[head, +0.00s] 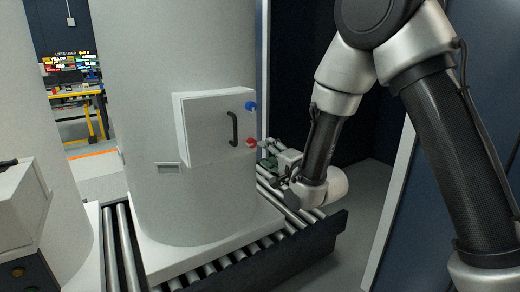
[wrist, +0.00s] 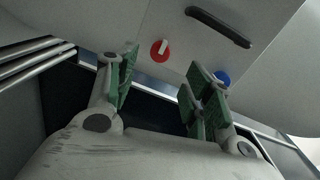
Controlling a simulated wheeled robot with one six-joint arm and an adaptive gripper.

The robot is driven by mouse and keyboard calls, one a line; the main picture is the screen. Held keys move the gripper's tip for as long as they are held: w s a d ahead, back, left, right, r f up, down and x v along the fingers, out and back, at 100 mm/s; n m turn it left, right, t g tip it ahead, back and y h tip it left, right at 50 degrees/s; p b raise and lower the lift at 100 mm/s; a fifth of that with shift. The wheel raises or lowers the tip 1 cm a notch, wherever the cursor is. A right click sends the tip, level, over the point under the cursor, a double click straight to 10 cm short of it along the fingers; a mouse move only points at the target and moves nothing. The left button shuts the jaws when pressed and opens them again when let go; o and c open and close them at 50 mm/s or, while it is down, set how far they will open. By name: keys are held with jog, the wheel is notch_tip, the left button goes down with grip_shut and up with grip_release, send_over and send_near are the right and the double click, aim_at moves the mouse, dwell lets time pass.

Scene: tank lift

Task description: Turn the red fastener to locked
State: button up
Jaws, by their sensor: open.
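The red fastener (head: 251,142) is a round knob at the lower right edge of a white box door on the tank. In the wrist view the red fastener (wrist: 160,50) is a red disc with a pale bar across it, standing nearly upright in that picture. My gripper (head: 266,150) is right of the fastener in the head view. In the wrist view my gripper (wrist: 165,80) has its green-padded fingers apart, with the red disc beyond the gap between them. Nothing is held, and I see no contact with the fastener.
A blue fastener (head: 251,106) sits above the red one, and a black handle (head: 232,128) is on the white door (head: 205,135). The tank (head: 150,60) stands on a roller conveyor (head: 290,217). A dark frame edge (head: 310,243) borders the rollers. Another tank (head: 30,110) stands left.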

jog(key=shift+v, duration=1.55)
